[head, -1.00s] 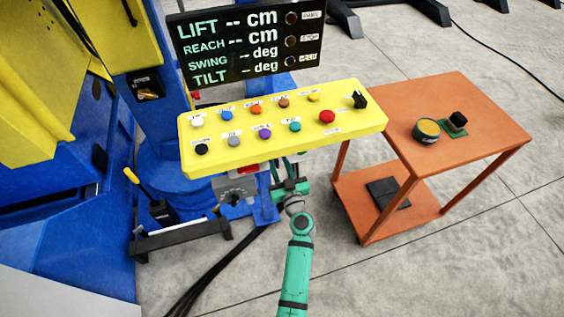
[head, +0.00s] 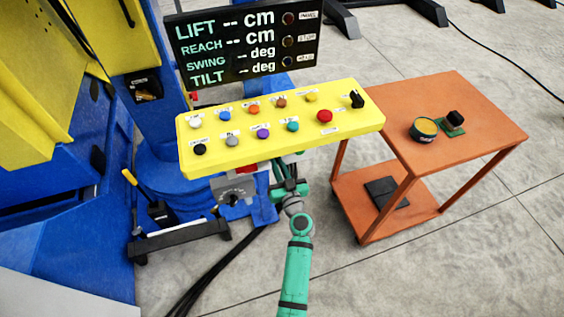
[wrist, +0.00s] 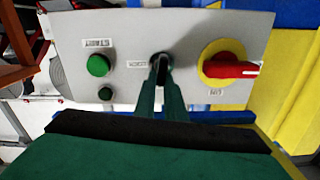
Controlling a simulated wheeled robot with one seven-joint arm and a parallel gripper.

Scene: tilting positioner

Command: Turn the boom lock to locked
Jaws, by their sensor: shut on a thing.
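In the wrist view a grey panel (wrist: 122,30) fills the upper half. A small dark switch (wrist: 160,61) sits in its middle, with a white label beside it that I cannot read clearly. My gripper (wrist: 162,84) is shut on this switch, and its fingers hide most of it. Whether the switch is the boom lock, and its setting, I cannot tell. In the head view my gripper (head: 288,187) is below the yellow console, beside a grey box (head: 237,187) with a dark knob; its fingertips are hidden there.
The wrist view shows a green button (wrist: 98,65) and a red rotary handle (wrist: 232,70) on a yellow disc beside the switch. The yellow console (head: 240,151) overhangs my gripper. An orange cart (head: 480,112) stands right. The display (head: 245,45) shows dashes.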

